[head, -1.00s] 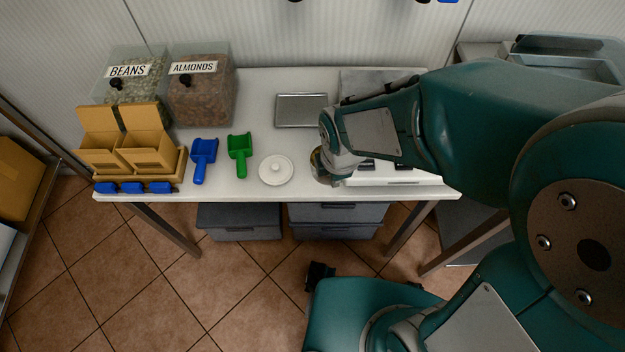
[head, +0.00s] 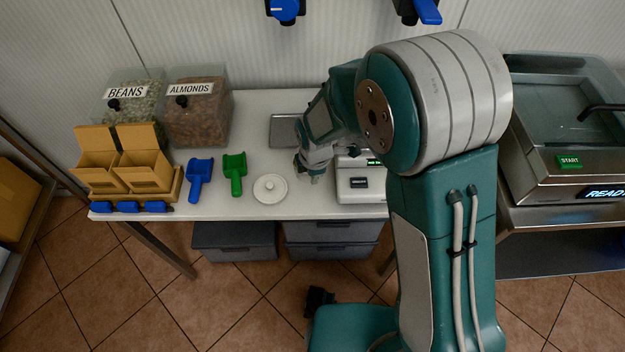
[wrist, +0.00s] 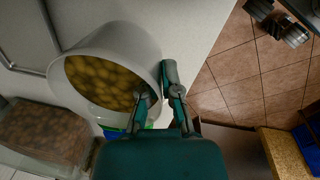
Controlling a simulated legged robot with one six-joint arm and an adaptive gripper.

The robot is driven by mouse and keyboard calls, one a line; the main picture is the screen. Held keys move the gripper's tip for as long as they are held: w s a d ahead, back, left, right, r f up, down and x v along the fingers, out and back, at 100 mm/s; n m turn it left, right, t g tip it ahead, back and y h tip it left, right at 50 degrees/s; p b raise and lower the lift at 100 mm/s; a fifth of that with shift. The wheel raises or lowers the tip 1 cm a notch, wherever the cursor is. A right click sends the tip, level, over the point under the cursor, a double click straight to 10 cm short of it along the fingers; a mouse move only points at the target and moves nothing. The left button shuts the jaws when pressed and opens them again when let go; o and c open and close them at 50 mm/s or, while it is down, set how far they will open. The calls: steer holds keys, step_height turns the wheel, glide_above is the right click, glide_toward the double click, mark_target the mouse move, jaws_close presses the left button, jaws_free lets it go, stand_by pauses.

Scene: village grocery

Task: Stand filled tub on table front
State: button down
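A pale round tub (wrist: 75,98) filled with yellow-brown pieces (wrist: 105,80) fills the upper left of the wrist view, its mouth toward the camera. My gripper (wrist: 160,88) has one finger inside the mouth and the other outside, with the tub's wall between them; it appears shut on this wall. In the head view my gripper (head: 311,173) is over the front part of the white table (head: 235,207), right of the white lid (head: 270,189). The tub is largely hidden by my wrist there. Whether its base touches the table cannot be told.
A blue scoop (head: 199,178) and a green scoop (head: 235,173) lie left of the lid. A scale (head: 360,190) stands right of my gripper. Bean (head: 135,100) and almond bins (head: 198,115) and yellow boxes (head: 145,173) occupy the left. A metal tray (head: 284,130) lies behind.

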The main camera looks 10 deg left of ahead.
mark_target(310, 188)
steer(key=shift+w+a+f, duration=0.35)
steer(key=shift+a+f, duration=0.15)
steer(key=shift+a, duration=0.05)
steer(key=shift+w+a+f, duration=0.3)
steer(key=shift+a+f, duration=0.2)
steer(key=shift+a, duration=0.05)
steer(key=shift+d+f, duration=0.25)
steer(key=shift+f, duration=0.35)
steer(key=shift+d+f, duration=0.2)
steer(key=shift+f, duration=0.35)
steer(key=shift+d+f, duration=0.2)
steer(key=shift+d, duration=0.1)
steer(key=shift+a+f, duration=0.1)
steer(key=shift+a, duration=0.1)
steer(key=c, duration=0.8)
jaws_free()
steer(key=shift+a, duration=0.15)
steer(key=shift+c, duration=0.2)
steer(key=shift+o, duration=0.2)
steer(key=shift+a, duration=0.15)
steer(key=shift+d, duration=0.2)
